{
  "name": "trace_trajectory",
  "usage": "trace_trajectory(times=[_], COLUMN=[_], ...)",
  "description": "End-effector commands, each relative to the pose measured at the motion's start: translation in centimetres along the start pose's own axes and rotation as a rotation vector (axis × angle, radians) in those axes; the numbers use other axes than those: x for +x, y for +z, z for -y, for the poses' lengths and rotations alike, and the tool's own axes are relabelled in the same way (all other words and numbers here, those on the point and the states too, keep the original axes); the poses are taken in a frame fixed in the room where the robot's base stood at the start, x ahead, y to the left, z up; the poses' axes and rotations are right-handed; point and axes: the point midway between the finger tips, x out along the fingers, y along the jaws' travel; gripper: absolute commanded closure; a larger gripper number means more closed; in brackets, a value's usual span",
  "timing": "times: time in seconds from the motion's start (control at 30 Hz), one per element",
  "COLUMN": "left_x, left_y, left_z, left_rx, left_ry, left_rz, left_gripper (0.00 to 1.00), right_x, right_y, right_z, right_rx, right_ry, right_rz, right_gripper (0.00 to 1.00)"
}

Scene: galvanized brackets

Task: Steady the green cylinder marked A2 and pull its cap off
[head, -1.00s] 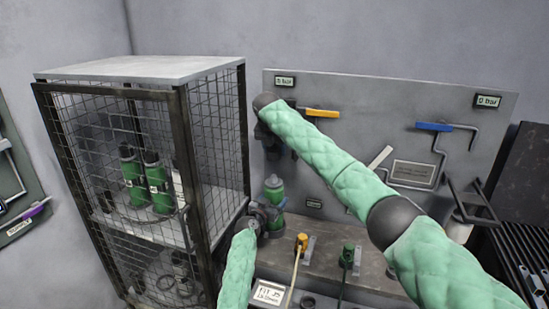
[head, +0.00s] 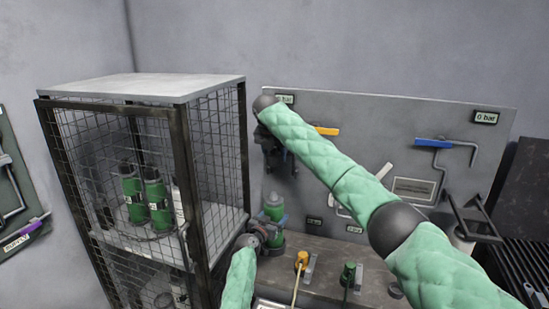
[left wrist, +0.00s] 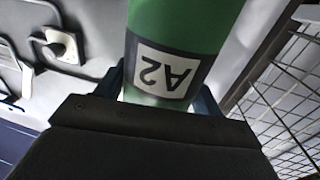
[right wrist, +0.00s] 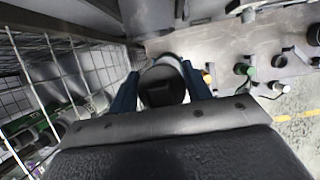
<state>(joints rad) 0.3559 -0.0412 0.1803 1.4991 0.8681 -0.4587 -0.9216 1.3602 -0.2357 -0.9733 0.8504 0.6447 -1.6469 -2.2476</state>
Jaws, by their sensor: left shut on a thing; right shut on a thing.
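The green cylinder marked A2 (head: 273,212) stands upright on the bench beside the wire cage, its pale grey top bare. In the left wrist view its A2 label (left wrist: 163,74) shows upside down between the jaws. My left gripper (head: 268,232) is shut around the cylinder's body. My right gripper (head: 282,165) is well above the cylinder, shut on the dark round cap. The cap also shows between the jaws in the right wrist view (right wrist: 161,88). The cap is apart from the cylinder. In the head view the right wrist partly hides it.
A wire cage (head: 215,150) at left holds several green cylinders (head: 157,200). Behind stands a grey panel (head: 370,125) with yellow and blue handles. Yellow (head: 301,260) and green (head: 347,272) fittings stand on the bench to the right.

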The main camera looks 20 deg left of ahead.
Motion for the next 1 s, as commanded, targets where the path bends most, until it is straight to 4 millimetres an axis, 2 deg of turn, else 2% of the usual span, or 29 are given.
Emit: trace_trajectory(times=[0.27, 0.3, 0.4, 0.77, 0.87, 1.0], left_x=[0.0, 0.0, 0.0, -0.4, -1.3, -3.5], left_y=[0.2, 0.2, 0.2, 0.2, 0.4, 0.5], left_z=[0.0, 0.0, 0.0, 0.0, 0.0, 0.0], left_rx=[0.0, 0.0, 0.0, 0.001, 0.001, 0.003], left_ry=[0.0, 0.0, 0.0, 0.0, 0.0, 0.0], left_rz=[0.003, 0.003, 0.002, 0.001, 0.002, 0.002], left_gripper=[1.0, 0.24, 0.07, 0.07, 0.07, 0.07], right_x=[-0.1, -0.1, -0.1, 0.0, 0.3, 1.0], right_y=[0.1, 0.1, 0.1, 0.0, -0.1, -0.4], right_z=[0.0, 0.0, 0.0, 0.0, 0.0, 0.0], right_rx=[0.0, 0.0, 0.0, 0.0, 0.0, 0.0], right_ry=[0.0, 0.0, 0.0, 0.0, 0.0, 0.0], right_rz=[0.0, 0.0, 0.0, 0.0, 0.0, 0.0], right_gripper=[0.74, 0.74, 0.74, 0.74, 0.74, 0.74])
